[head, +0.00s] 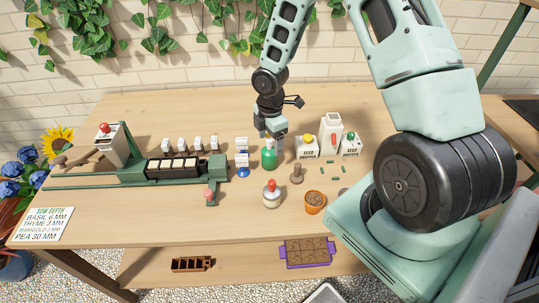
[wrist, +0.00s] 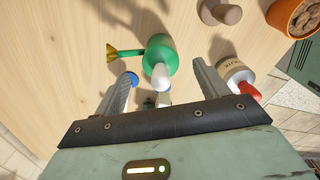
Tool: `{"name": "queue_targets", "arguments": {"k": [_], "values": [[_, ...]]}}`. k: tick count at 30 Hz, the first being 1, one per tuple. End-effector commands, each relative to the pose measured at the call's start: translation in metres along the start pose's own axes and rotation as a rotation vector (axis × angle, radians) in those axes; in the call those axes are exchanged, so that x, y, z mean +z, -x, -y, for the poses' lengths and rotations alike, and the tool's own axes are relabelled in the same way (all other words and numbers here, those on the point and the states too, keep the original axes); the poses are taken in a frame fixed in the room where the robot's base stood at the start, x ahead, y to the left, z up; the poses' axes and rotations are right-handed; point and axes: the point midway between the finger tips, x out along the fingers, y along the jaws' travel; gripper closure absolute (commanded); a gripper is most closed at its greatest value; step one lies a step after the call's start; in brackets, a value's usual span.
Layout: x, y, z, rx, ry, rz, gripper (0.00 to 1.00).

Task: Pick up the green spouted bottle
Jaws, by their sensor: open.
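The green spouted bottle (head: 269,158) stands upright on the table in the head view, just below my gripper (head: 275,136). In the wrist view the green bottle (wrist: 162,50) shows its white top pointing toward my camera and a yellow-gold spout sticking out to the left. My gripper (wrist: 162,70) is open, with one finger on either side of the bottle's top in that view. I see no finger closed on the bottle. How far down the fingers reach along it is hard to tell.
A red-capped white bottle (wrist: 235,72) is close to the right finger; it stands in front in the head view (head: 271,195). Nearby are a wooden tamper (head: 297,175), an orange pot (head: 314,203), blue-based white items (head: 242,165) and seed boxes (head: 307,147).

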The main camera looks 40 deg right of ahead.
Motion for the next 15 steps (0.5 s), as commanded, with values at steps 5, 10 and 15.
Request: {"name": "queue_targets", "arguments": {"k": [5,10,15], "values": [[-0.001,-0.022,0.001,-0.002,0.000,0.000,0.27],[-0.001,-0.026,0.001,0.001,0.001,0.000,0.27],[-0.001,-0.026,0.001,0.001,0.000,0.000,0.38]]}}
